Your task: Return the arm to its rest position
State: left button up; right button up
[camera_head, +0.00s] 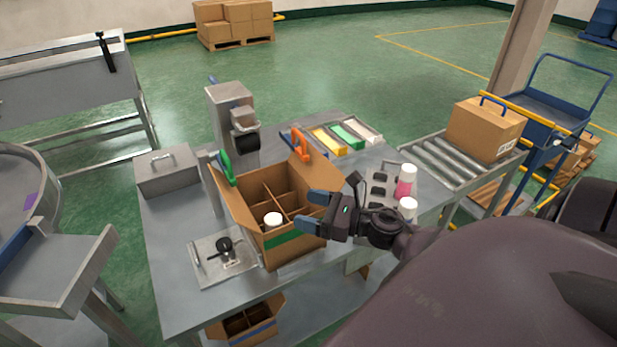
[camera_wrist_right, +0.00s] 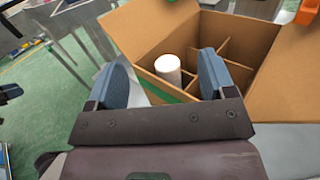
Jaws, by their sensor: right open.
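My right gripper (camera_head: 308,212) is open and empty, beside the right front of an open cardboard box (camera_head: 294,245) on the steel table. In the right wrist view its two blue fingers (camera_wrist_right: 163,80) are spread apart, with the box (camera_wrist_right: 265,40) beyond them. A white-topped can (camera_head: 273,220) stands in a front compartment of the divided box; it also shows between the fingers in the right wrist view (camera_wrist_right: 168,70), apart from them. My right arm comes in from the lower right. My left gripper is not seen.
A rack (camera_head: 380,183) with white-capped cans stands right of the gripper. A steel fixture (camera_head: 212,262) lies left of the box. A crimping machine (camera_head: 229,115) and coloured trays (camera_head: 346,135) stand behind. A roller conveyor (camera_head: 450,160) carries a closed box (camera_head: 485,130) at right.

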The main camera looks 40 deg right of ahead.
dwell(0.4)
jog(key=s+a+f+n+g+h, duration=0.2)
jog(key=s+a+n+g+h, duration=0.15)
jog(key=s+n, duration=0.45)
jog(key=s+a+f+n+g+h, duration=0.25)
jog(key=s+n+g, duration=0.25)
jog(key=n, duration=0.7)
jog(key=s+a+f+n+g+h, duration=0.35)
jog(key=s+n, duration=0.25)
jog(key=n, duration=0.5)
jog(key=w+f+t, duration=0.7)
jog(key=f, duration=0.2)
jog(key=shift+w+d+f+t+y, duration=0.2)
jog(key=shift+d+t+y, duration=0.1)
jog(key=shift+t+y, duration=0.15)
